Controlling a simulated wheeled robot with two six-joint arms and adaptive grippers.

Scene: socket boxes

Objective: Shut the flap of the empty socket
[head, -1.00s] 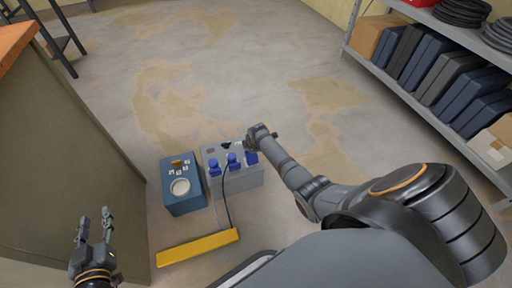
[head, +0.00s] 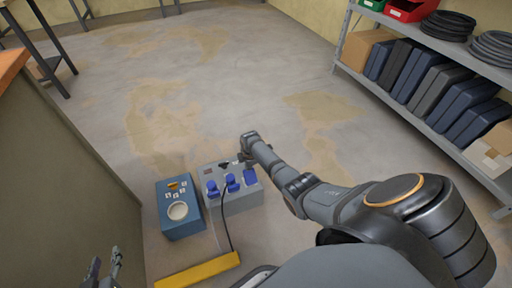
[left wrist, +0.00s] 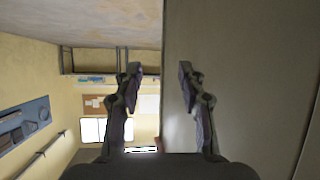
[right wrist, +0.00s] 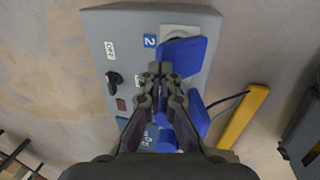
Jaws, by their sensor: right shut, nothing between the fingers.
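The grey socket box (head: 243,203) stands on the floor with several blue parts on its top. The rightmost blue flap (head: 250,177) also shows in the right wrist view (right wrist: 188,58), beside the label 2 and partly over a pale round socket rim (right wrist: 178,32); it looks tilted up, its exact angle unclear. Plugs or flaps (head: 231,184) sit farther left, one with a black cable. My right gripper (head: 247,143) is shut and empty over the box's far edge, its tips (right wrist: 160,72) close to the flap; contact is unclear. My left gripper (left wrist: 158,72) is open and empty, away from the box.
A blue box (head: 180,222) with a round pale socket stands left of the grey box. A yellow bar (head: 198,271) lies in front. A cabinet (head: 70,190) is at left, a shelf (head: 430,115) at right. The floor behind is clear.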

